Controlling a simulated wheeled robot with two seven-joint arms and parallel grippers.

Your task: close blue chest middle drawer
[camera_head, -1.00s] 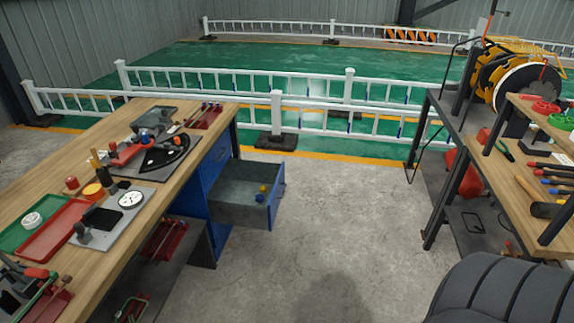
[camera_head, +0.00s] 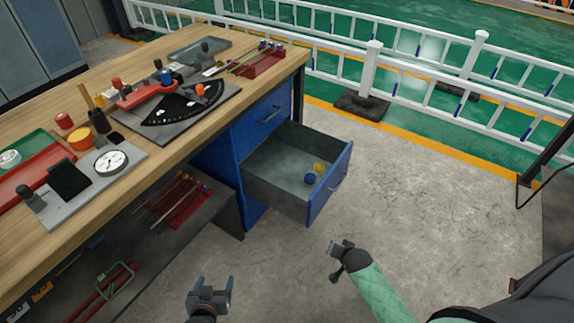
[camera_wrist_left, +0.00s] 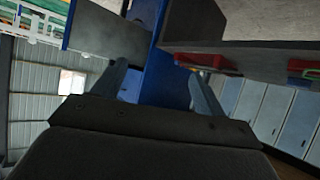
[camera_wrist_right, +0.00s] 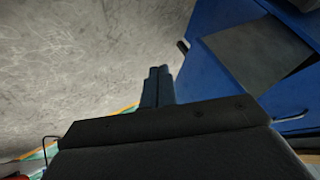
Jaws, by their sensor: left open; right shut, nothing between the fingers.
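The blue chest (camera_head: 240,140) stands under the right end of the wooden workbench. Its middle drawer (camera_head: 332,185) is pulled well out, with a grey inside, a blue front and a handle. My left gripper (camera_head: 212,285) is open and empty, low in front of the bench and apart from the drawer. The left wrist view shows its fingers (camera_wrist_left: 160,82) spread, with blue chest parts beyond. My right gripper (camera_head: 340,248) is shut and empty, below and right of the drawer front, apart from it. Its closed fingers show in the right wrist view (camera_wrist_right: 158,85).
The workbench top (camera_head: 200,130) carries tools, gauges and trays. A lower shelf (camera_head: 150,225) holds red racks. A white fence (camera_head: 372,70) stands behind. The concrete floor (camera_head: 420,190) right of the drawer is clear. A dark chair (camera_head: 520,290) is at the lower right.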

